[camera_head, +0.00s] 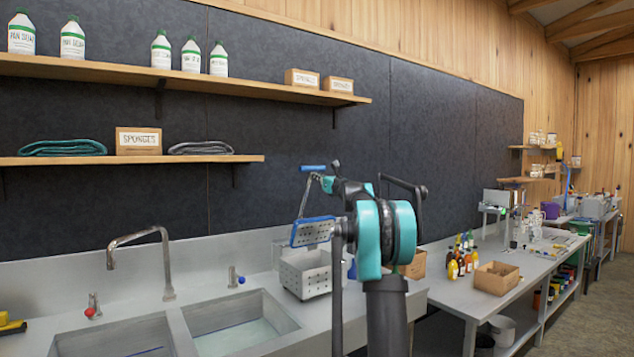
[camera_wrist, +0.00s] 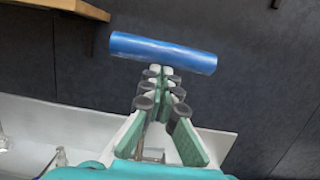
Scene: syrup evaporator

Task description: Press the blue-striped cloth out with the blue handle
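The blue handle (camera_head: 313,168) tops a thin metal lever above a perforated metal box (camera_head: 306,275) on the counter. A blue-edged perforated plate (camera_head: 313,232) hangs tilted above this box. In the wrist view the handle (camera_wrist: 163,53) is a blue bar lying across, just beyond my gripper's fingertips (camera_wrist: 161,75). The fingertips are close together; whether they touch the handle or have a gap between them is unclear. In the head view my arm hides part of the box's right side. I cannot make out the blue-striped cloth; the box's inside is hidden.
Two sink basins (camera_head: 237,322) with a tall faucet (camera_head: 143,262) lie left of the box. To the right, a table holds bottles (camera_head: 462,262) and a cardboard box (camera_head: 496,277). A lower wall shelf (camera_head: 205,158) sits up left; the wall behind the handle is bare.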

